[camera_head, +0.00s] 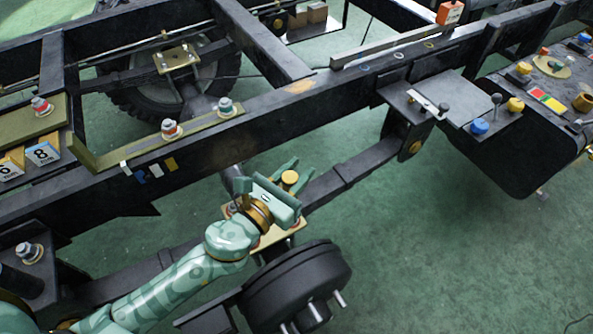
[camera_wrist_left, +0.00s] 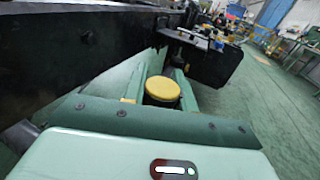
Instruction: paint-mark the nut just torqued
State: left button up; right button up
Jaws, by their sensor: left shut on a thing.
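My left gripper (camera_head: 289,180) is over the axle beside the near chassis rail, above a tan plate (camera_head: 270,237). It is shut on a yellow-topped round thing (camera_head: 290,176), perhaps the paint marker. In the left wrist view its yellow top (camera_wrist_left: 162,89) sits between the green fingers; its lower end is hidden. A nut (camera_head: 232,208) shows partly beside the gripper, at the plate's left side. Other nuts with reddish or teal rings stand on the rail bracket (camera_head: 170,129), (camera_head: 225,106). I cannot tell which nut was torqued. My right gripper is out of view.
A black wheel hub (camera_head: 296,285) with studs lies just below the gripper. The near chassis rail (camera_head: 290,108) runs diagonally behind it. Number cards (camera_head: 41,153) are at the left. A dark box with coloured knobs (camera_head: 515,104) is at the right. The green floor at lower right is clear.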

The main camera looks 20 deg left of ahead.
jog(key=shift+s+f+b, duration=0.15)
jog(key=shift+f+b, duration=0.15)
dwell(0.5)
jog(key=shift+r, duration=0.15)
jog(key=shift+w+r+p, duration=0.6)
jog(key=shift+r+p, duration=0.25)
jog(key=shift+p, duration=0.3)
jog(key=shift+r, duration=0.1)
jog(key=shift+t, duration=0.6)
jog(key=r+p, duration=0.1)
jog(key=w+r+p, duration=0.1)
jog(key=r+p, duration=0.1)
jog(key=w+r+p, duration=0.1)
jog(key=p, duration=0.1)
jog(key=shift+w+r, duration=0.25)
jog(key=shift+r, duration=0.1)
